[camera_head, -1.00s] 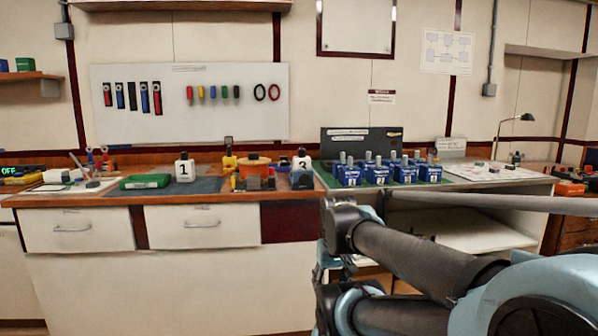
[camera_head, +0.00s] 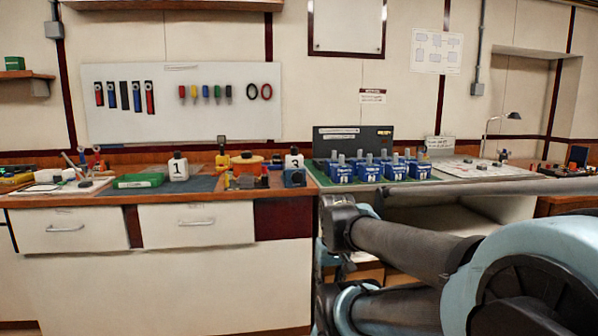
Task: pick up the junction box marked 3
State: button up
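The junction box marked 3 (camera_head: 294,158) is a small white box with a dark top and a black 3. A similar white box marked 1 (camera_head: 178,168) stands further left on the dark mat. My arm fills the lower right of the view, in front of the bench and below its top. My gripper's fingers cannot be made out.
Several blue breakers (camera_head: 368,171) stand in rows on a green mat right of box 3. An orange-topped item and tools (camera_head: 246,170) crowd its left side. A green case (camera_head: 139,180) lies further left. Drawers (camera_head: 197,224) front the bench. A desk lamp (camera_head: 512,116) stands far right.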

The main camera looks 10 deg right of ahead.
aim_at(293, 161)
jog(key=z, duration=0.45)
jog(key=k, duration=1)
jog(key=z, duration=0.65)
jog(key=i, duration=1.55)
jog(key=u, duration=0.6)
jog(key=i, duration=0.65)
jog(key=u, duration=0.1)
